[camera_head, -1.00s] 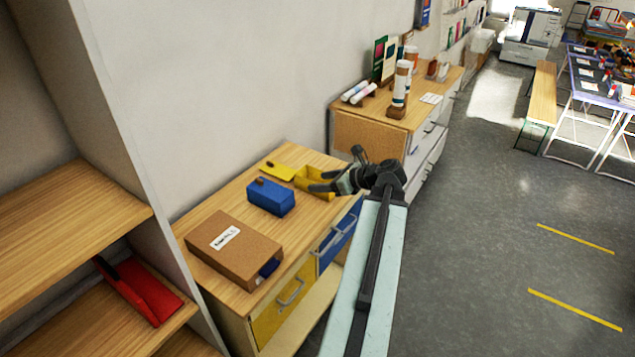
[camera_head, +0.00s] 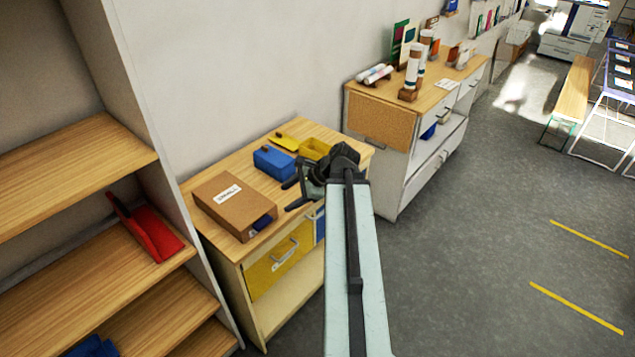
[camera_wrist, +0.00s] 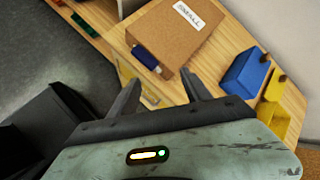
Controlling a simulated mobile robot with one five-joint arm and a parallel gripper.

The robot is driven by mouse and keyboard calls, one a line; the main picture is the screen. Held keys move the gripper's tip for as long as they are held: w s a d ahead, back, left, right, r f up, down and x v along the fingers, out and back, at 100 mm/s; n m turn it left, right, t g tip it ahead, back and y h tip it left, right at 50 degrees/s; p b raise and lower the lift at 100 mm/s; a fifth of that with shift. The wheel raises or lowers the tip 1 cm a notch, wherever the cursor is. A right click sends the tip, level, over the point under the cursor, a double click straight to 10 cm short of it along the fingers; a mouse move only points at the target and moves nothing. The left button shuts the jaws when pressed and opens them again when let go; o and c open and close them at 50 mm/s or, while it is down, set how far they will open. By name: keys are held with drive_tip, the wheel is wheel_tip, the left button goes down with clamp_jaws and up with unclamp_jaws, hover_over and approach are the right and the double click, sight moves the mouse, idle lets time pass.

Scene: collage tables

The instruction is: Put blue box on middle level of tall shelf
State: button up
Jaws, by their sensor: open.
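The blue box (camera_head: 273,162) sits closed on the low wooden cabinet, beside a yellow box. It also shows in the wrist view (camera_wrist: 245,73), to the right of my fingers. My gripper (camera_head: 291,196) is open and empty near the cabinet's front edge, apart from the blue box; its two fingers show in the wrist view (camera_wrist: 160,92). The tall shelf (camera_head: 80,163) stands at the left with several wooden levels. One level holds a red object (camera_head: 152,232); a lower one shows part of a blue object (camera_head: 92,347).
A brown cardboard box (camera_head: 235,203) labelled SMALL lies on the cabinet top (camera_head: 200,181). The yellow box (camera_head: 314,148) stands open behind the blue one. A second cabinet (camera_head: 380,115) with rolls and books stands behind.

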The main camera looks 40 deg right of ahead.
drive_tip(key=w+a+f+n+g+h, duration=0.1)
drive_tip(key=w+a+f+n+g, duration=0.15)
drive_tip(key=a+n, duration=0.75)
drive_tip(key=w+a+f+n+g+h, duration=0.1)
drive_tip(key=a+f+n+g, duration=0.4)
drive_tip(key=a, duration=0.8)
drive_tip(key=s+a+f+n+h+b, duration=0.1)
drive_tip(key=a+f+n+b, duration=0.7)
drive_tip(key=b, duration=0.1)
drive_tip(key=shift+s+f+h+b, duration=0.15)
drive_tip(key=shift+s+h+b, duration=0.1)
drive_tip(key=shift+h+b, duration=0.15)
drive_tip(key=shift+a+f, duration=0.15)
drive_tip(key=shift+f, duration=0.15)
drive_tip(key=c, duration=0.4)
drive_tip(key=shift+a+r, duration=0.15)
drive_tip(key=shift+c, duration=0.2)
